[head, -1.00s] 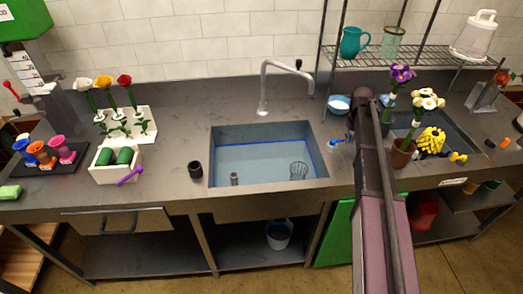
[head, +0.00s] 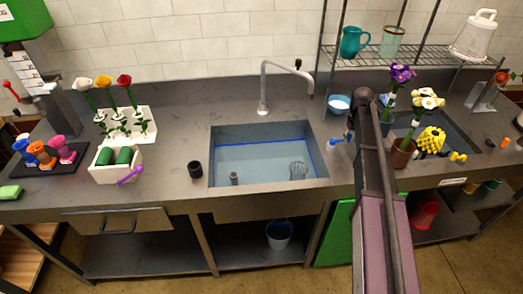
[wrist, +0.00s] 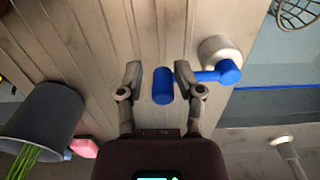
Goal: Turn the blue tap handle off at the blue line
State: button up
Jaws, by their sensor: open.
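The blue tap handle (head: 335,141) is at the sink's right rim in the head view, partly behind my arm. In the wrist view its blue cylindrical grip (wrist: 162,86) is between the fingertips of my gripper (wrist: 159,76), which is open. A blue bar runs right from it, behind the right finger, to a blue knob (wrist: 230,71) by a pale round mount (wrist: 215,49). My gripper is hidden in the head view. The sink (head: 315,181) holds water (head: 262,168). The blue line (head: 262,143) runs along the inside walls, close above the water surface.
The faucet (head: 264,85) stands behind the sink. A wire cup (head: 298,171) sits in the water. A flower pot (head: 402,153) stands right of my arm, and a dark cup (head: 195,170) left of the sink. A grey bucket (wrist: 40,120) shows at left in the wrist view.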

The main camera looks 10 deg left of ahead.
jog(key=shift+w+a+r, duration=0.15)
jog(key=shift+w+a, duration=0.1)
jog(key=shift+w, duration=0.05)
jog(key=shift+r+p, duration=0.75)
jog(key=shift+p, duration=0.25)
jog(key=shift+s+d+r+p, duration=0.1)
jog(key=shift+s+r+p, duration=0.05)
jog(key=shift+r+p, duration=0.75)
notch_tip(320, 180, up, 4)
jog(key=p, duration=0.3)
jog(key=shift+p, duration=0.4)
jog(key=shift+f, duration=0.1)
jog(key=s+m, duration=0.3)
jog(key=s, duration=2.5)
jog(key=shift+s+m, duration=0.15)
jog(key=shift+m, duration=0.15)
